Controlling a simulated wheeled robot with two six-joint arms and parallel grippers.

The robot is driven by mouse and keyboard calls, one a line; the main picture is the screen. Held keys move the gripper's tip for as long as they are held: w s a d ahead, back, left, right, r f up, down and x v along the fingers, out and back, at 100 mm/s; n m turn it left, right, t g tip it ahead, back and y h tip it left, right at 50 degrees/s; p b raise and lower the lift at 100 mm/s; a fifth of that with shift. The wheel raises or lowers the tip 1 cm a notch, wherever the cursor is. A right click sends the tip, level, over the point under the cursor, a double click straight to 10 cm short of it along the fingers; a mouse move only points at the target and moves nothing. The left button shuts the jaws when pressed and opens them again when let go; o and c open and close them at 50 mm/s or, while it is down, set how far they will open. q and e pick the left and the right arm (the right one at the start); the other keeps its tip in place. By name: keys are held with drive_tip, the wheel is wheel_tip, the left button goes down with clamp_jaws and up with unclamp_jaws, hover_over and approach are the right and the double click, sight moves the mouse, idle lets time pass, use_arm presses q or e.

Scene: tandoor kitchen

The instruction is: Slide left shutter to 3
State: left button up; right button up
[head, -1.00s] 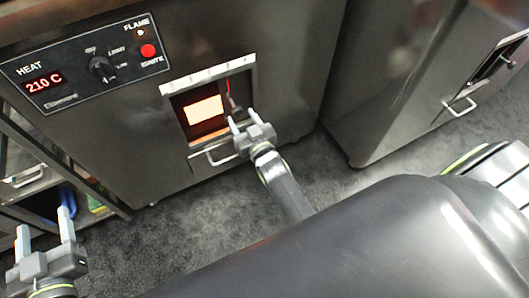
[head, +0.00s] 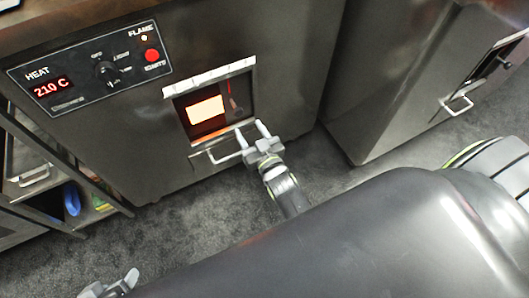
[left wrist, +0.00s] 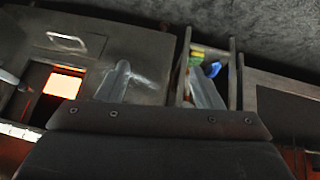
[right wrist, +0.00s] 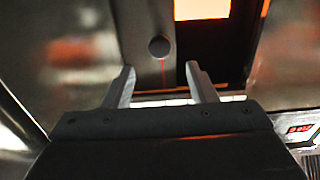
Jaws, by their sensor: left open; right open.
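In the head view the left shutter (head: 236,104) is a dark plate with a round knob and a red line, at the right side of a glowing opening (head: 206,108). A pale numbered strip (head: 210,79) runs above it; its digits are too blurred to read. My right gripper (head: 254,130) is open and empty in front of the opening's lower right. The right wrist view shows the knob (right wrist: 159,47) beyond and between the open fingertips, apart from them. My left gripper (head: 110,284) is at the bottom left, mostly cut off; its open, empty fingers show in the left wrist view (left wrist: 157,75).
A bar handle (head: 225,157) juts out below the opening, close to my right gripper. A control panel (head: 90,72) reads 210 C. A second cabinet (head: 410,80) with its own handle (head: 457,107) stands right. An open shelf (head: 60,185) stands left.

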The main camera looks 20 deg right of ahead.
use_arm(q)
drive_tip(key=shift+s+f+g+p, duration=1.25)
drive_tip(key=shift+s+f+g, duration=0.45)
drive_tip(key=shift+s+f, duration=0.25)
use_arm(e)
drive_tip(key=s, duration=0.8)
drive_tip(key=shift+s+d, duration=0.15)
drive_tip(key=shift+s, duration=0.15)
